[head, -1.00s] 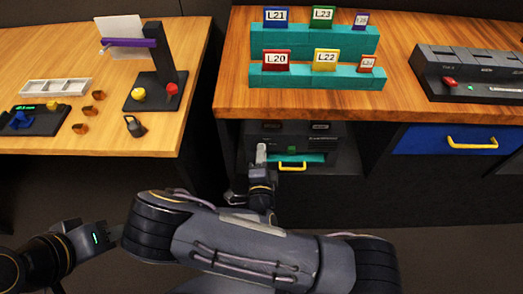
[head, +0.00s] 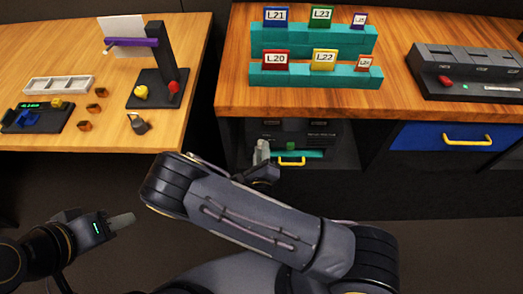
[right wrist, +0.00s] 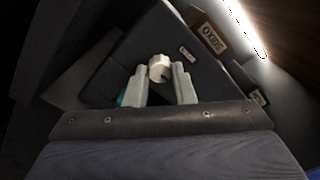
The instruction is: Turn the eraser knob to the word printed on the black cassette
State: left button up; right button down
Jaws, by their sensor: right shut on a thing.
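In the right wrist view a pale, roundish knob (right wrist: 159,68) stands on a dark panel (right wrist: 145,42), between the two grey fingers of my right gripper (right wrist: 161,86). The gripper is shut on this knob. In the head view my right gripper (head: 262,152) is at the dark unit (head: 305,131) under the wooden counter, and its hold there is too small to see. A label reading OXIDE (right wrist: 210,37) is beside the panel; another label is partly cut off by shadow. My left gripper (head: 122,220) is away from everything, its opening unclear. I cannot pick out the black cassette.
The counter (head: 400,105) above the unit carries teal racks (head: 315,75) with labelled cards and a dark slotted machine (head: 470,70). A blue drawer (head: 420,138) is to the right. The left table (head: 50,130) holds a tray, a stand and small parts.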

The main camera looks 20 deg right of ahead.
jog(key=shift+m, duration=0.7)
jog(key=c, duration=1.2)
grip_release()
